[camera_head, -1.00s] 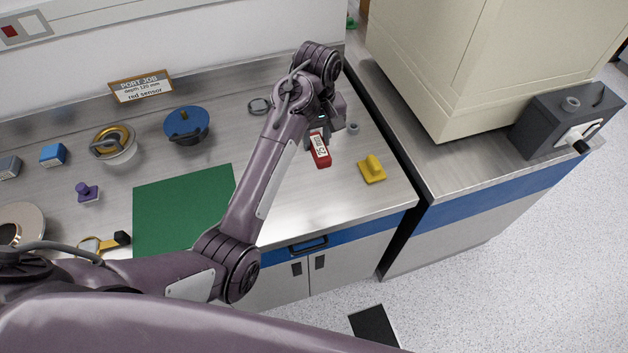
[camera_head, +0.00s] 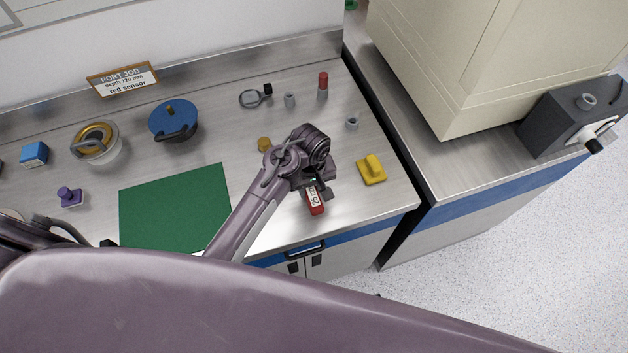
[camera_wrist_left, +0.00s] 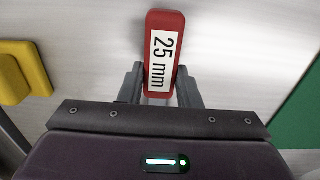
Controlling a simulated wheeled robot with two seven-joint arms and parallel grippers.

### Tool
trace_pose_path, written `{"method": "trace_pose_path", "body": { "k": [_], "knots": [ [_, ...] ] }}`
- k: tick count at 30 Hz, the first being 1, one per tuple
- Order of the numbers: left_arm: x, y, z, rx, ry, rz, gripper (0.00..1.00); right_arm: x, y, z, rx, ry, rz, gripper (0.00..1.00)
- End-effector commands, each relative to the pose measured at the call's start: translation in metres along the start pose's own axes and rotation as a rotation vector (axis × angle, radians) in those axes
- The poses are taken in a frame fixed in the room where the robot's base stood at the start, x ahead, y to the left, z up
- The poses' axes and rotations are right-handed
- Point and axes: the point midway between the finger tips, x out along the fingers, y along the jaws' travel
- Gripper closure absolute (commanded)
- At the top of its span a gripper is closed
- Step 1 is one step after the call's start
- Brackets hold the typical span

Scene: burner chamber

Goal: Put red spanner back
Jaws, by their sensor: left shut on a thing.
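The red spanner (camera_head: 315,204) shows as a red block with a white "25 mm" label; it also fills the top middle of the left wrist view (camera_wrist_left: 164,22). My left gripper (camera_head: 316,188) is shut on it, with one finger on each side in the left wrist view (camera_wrist_left: 161,84). The spanner is over the front part of the steel worktop (camera_head: 270,215), left of a yellow block with a raised grip (camera_head: 372,170). I cannot tell whether it touches the surface. My right gripper is not in view.
A green mat (camera_head: 170,208) lies to the left. Behind are a blue-lidded pot (camera_head: 173,120), a ring tool (camera_head: 250,98), small grey cylinders (camera_head: 290,100) and a red-topped one (camera_head: 323,82). A beige cabinet (camera_head: 450,70) stands right, past a dark gap. The worktop ahead of the yellow block is bare.

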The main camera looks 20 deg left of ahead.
Motion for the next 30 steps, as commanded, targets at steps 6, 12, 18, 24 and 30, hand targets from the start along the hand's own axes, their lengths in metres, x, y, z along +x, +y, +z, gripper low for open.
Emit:
{"method": "trace_pose_path", "body": {
  "k": [6, 12, 18, 24, 30],
  "knots": [
    [0.009, -0.003, 0.004, -0.001, 0.001, 0.003, 1.00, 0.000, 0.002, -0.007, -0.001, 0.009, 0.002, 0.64],
    [0.010, -0.004, 0.005, -0.001, 0.000, 0.001, 0.57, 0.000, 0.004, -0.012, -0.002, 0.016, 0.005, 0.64],
    [0.009, -0.004, 0.004, -0.001, 0.000, 0.002, 0.48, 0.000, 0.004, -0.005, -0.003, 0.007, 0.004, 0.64],
    [0.006, -0.003, 0.004, -0.001, 0.002, 0.003, 0.48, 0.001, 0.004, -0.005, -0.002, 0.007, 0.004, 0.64],
    [-0.020, -0.002, 0.004, -0.002, 0.004, 0.007, 0.48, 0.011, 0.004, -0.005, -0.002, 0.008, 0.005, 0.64]
  ]
}}
